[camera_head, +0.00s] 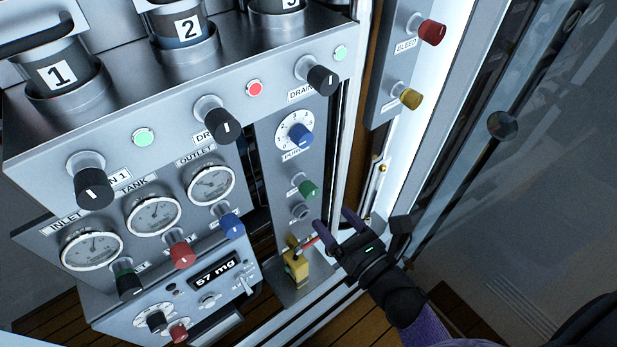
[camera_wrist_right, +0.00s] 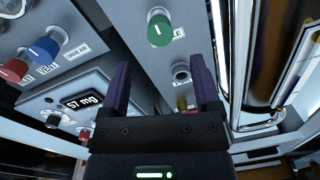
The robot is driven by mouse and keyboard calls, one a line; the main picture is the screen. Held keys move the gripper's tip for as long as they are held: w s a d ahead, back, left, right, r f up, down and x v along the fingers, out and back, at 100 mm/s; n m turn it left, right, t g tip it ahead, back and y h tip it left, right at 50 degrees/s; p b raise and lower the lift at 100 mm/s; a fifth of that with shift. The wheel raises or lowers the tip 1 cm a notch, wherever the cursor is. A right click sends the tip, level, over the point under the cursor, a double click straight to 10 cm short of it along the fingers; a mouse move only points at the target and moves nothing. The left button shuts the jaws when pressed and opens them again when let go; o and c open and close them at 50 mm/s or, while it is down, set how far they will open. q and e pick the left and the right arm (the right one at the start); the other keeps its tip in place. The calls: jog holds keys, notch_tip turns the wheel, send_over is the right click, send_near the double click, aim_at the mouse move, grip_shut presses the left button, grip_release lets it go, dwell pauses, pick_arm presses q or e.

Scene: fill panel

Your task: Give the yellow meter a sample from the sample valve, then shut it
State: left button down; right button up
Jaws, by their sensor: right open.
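The green sample valve knob (camera_head: 308,188) sits on the narrow right-hand panel, with a small round outlet (camera_head: 300,212) under it. In the right wrist view the knob (camera_wrist_right: 160,29) is ahead of the fingers, its white mark roughly vertical. The yellow meter (camera_head: 297,268) stands low on the same panel, below the outlet; a thin red piece lies between it and my gripper. My right gripper (camera_head: 334,221) is open, right of the outlet, its fingers around nothing. In its wrist view (camera_wrist_right: 160,66) the fingers point toward the panel, below the knob. My left gripper is out of view.
A blue knob with a dial (camera_head: 301,134) is above the green knob. A display (camera_head: 215,274) reads 57 mg. Gauges and colored knobs fill the left panel. Red (camera_head: 431,32) and yellow (camera_head: 411,98) knobs are upper right. A glass door (camera_head: 500,160) stands at right.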

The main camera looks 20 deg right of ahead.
aim_at(313, 196)
jog(key=x, duration=0.7)
jog(key=shift+w, duration=0.1)
grip_shut()
